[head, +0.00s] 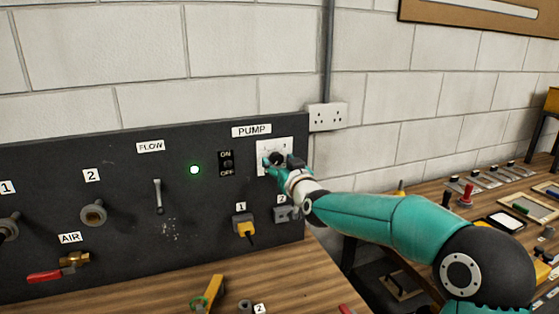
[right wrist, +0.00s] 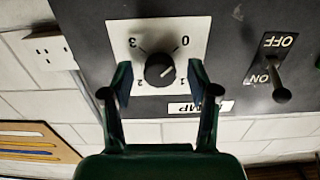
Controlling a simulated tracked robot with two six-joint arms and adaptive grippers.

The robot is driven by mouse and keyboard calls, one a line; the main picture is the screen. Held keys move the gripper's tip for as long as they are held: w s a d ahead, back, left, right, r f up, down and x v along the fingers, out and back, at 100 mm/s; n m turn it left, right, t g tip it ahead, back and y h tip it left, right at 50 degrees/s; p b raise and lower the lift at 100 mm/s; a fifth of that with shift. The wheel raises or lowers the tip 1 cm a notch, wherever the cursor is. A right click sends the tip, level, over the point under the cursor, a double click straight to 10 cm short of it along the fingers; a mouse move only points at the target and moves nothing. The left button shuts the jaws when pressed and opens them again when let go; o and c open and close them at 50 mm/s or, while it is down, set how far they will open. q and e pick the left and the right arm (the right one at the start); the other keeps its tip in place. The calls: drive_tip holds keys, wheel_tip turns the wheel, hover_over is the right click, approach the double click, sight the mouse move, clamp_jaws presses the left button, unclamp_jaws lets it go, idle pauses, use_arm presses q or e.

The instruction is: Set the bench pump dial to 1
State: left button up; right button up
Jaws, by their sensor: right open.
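The pump dial is a round black knob (right wrist: 159,68) on a white plate (head: 264,147) below the PUMP label (head: 252,131). In the right wrist view the plate (right wrist: 198,28) appears upside down, with 0, 1, 2 and 3 around the knob. A pale mark on the knob seems to lie on the side of the 1, but it is small. My right gripper (head: 278,161) is open in front of the plate. In the right wrist view its fingers (right wrist: 160,78) stand on both sides of the knob, with gaps. My left gripper is out of view.
An ON/OFF switch (head: 227,164) and a lit green lamp (head: 195,170) sit left of the dial. Below are a yellow plug (head: 245,228) and sockets. A flow lever (head: 158,197) and red-handled air valve (head: 45,276) are further left. A wall socket (head: 327,117) is at right.

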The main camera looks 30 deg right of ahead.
drive_tip(key=shift+w, duration=0.1)
clamp_jaws()
idle(0.3)
